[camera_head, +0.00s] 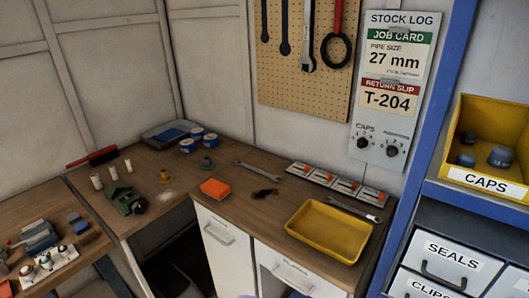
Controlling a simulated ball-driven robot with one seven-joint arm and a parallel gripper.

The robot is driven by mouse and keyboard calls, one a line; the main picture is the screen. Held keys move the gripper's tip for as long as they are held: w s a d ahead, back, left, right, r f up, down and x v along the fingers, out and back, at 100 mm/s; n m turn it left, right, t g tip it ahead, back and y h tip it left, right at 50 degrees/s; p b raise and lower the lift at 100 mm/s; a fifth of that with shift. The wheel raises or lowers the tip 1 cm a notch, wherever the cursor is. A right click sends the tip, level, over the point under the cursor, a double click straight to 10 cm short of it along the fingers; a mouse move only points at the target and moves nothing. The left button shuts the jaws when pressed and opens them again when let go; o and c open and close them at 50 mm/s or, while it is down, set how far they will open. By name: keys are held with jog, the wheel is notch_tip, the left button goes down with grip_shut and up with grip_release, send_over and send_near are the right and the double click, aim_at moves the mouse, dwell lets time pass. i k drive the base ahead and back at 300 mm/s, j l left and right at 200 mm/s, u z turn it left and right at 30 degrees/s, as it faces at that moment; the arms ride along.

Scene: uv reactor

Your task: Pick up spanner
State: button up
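A grey metal spanner (257,170) lies flat on the wooden bench top, left of a row of small red-and-white units. A second spanner-like metal tool (353,209) lies on the bench just behind the yellow tray. A pale spanner (308,45) hangs on the pegboard, beside a red-handled ring-ended tool (337,40) and two dark tools. My gripper cannot be made out in this view. Nothing is seen touching any of the spanners.
A yellow tray (302,238) sits near the bench's front edge, an orange block (214,188) to its left. A green vise-like object (124,198) stands on the left bench. A blue rack with a yellow caps bin (470,185) stands right. Bare wood surrounds the first spanner.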

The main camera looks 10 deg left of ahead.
aim_at(273, 177)
jog(key=i+j+z, duration=0.1)
jog(key=i+j, duration=0.45)
jog(key=i, duration=0.25)
jog(key=i+j+z, duration=0.1)
jog(key=i+j, duration=0.5)
jog(key=i, duration=0.2)
jog(key=i+j, duration=0.65)
jog(key=i, duration=0.15)
jog(key=l+z, duration=0.05)
